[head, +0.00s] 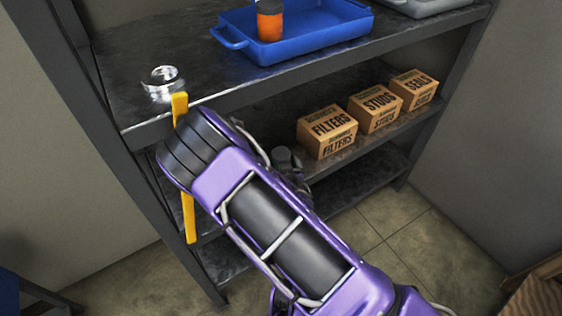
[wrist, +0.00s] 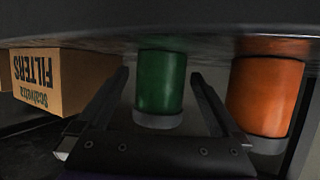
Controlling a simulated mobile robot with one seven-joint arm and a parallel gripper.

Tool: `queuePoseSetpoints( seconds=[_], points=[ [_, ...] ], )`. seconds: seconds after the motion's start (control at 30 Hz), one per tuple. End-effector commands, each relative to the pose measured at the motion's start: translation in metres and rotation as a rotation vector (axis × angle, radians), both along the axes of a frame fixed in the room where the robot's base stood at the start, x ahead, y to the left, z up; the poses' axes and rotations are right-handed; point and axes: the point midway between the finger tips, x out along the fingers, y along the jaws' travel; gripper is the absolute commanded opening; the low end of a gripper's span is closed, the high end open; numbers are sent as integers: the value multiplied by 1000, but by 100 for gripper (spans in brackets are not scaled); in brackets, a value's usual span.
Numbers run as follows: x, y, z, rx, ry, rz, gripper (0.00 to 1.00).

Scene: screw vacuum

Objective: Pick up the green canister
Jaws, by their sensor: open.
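The green canister (wrist: 160,82) shows in the wrist view, which is upside down. It has a grey end cap and stands on a shelf surface that runs along the top of that picture. My gripper (wrist: 160,76) is open, with one dark finger on each side of the canister. Gaps show between the fingers and the canister, and I cannot tell how deep it sits between them. In the head view the green canister is hidden behind my purple arm; only yellow parts of my gripper (head: 185,165) stick out.
An orange canister (wrist: 266,92) stands close beside the right finger in the wrist view. The FILTERS box (head: 327,131) stands on the middle shelf, beside STUDS (head: 376,108) and SEALS (head: 414,89) boxes. The upper shelf (head: 135,60) holds a blue tray (head: 300,42) and a shiny metal object (head: 163,84).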

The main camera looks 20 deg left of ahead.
Motion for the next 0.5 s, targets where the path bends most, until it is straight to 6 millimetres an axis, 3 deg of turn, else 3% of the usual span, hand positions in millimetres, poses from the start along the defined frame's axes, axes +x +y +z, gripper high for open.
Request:
queuePoseSetpoints(
  seconds=[0.13, 0.5],
  points=[
    [0, 0, 0, 0, 0, 0, 96],
    [0, 0, 0, 0, -1, 0, 30]
  ],
)
